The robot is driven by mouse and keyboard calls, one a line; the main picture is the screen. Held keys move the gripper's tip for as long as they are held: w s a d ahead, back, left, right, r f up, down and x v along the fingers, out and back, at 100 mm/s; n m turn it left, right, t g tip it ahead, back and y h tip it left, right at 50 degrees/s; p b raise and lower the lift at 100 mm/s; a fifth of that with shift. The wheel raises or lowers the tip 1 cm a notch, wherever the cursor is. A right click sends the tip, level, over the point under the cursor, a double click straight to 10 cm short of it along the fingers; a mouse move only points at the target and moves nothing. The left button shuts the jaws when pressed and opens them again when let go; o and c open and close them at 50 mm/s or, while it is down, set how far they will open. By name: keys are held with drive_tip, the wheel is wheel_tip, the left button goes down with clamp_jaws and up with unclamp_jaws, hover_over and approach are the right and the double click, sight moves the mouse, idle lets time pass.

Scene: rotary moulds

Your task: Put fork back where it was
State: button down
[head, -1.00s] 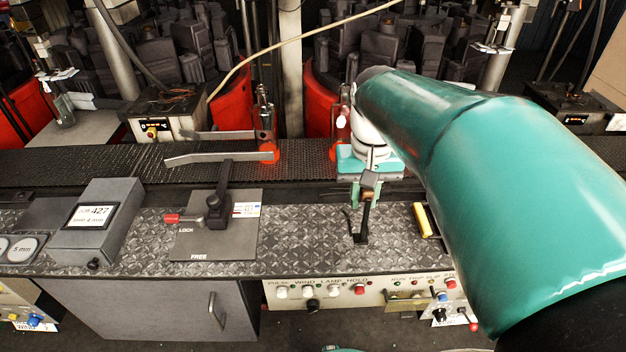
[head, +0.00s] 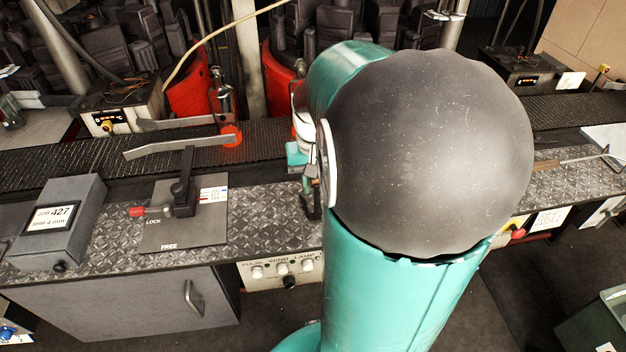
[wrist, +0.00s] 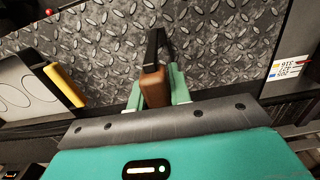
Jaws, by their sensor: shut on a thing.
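The fork has a brown wooden handle and a dark shaft (wrist: 154,50). In the wrist view my gripper (wrist: 158,88) is shut on the handle, one green finger on each side. The shaft points away from the gripper over the patterned metal counter; whether its end touches the counter I cannot tell. In the head view my gripper (head: 309,184) hangs over the counter (head: 265,215), right of the LOCK/FREE plate, and is partly hidden behind my arm. Only a little of the fork shows there, and its lower end is unclear.
A lever (head: 183,190) with a red knob stands on the LOCK/FREE plate (head: 195,235). Left is a JOB 427 box (head: 58,218). A conveyor (head: 60,150) runs behind. A wooden-handled tool (head: 562,160) lies at the right. A yellow bar (wrist: 65,85) is near my gripper.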

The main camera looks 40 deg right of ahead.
drive_tip(key=shift+f, duration=0.1)
drive_tip(key=c, duration=1.7)
unclamp_jaws()
drive_tip(key=shift+f, duration=0.1)
drive_tip(key=o, duration=0.4)
wheel_tip(320, 180, up, 12)
drive_tip(key=shift+r, duration=0.25)
drive_tip(key=s+a+n+t, duration=0.1)
drive_tip(key=a+n+t, duration=0.1)
drive_tip(key=a, duration=0.5)
drive_tip(key=s+a+f+n+t, duration=0.1)
drive_tip(key=s+a+n, duration=0.1)
drive_tip(key=a, duration=0.6)
drive_tip(key=s+a+n+t, duration=0.1)
drive_tip(key=a+n+t, duration=0.1)
drive_tip(key=a, duration=0.6)
drive_tip(key=shift+s+f+n+t, duration=0.3)
drive_tip(key=shift+f+n, duration=0.1)
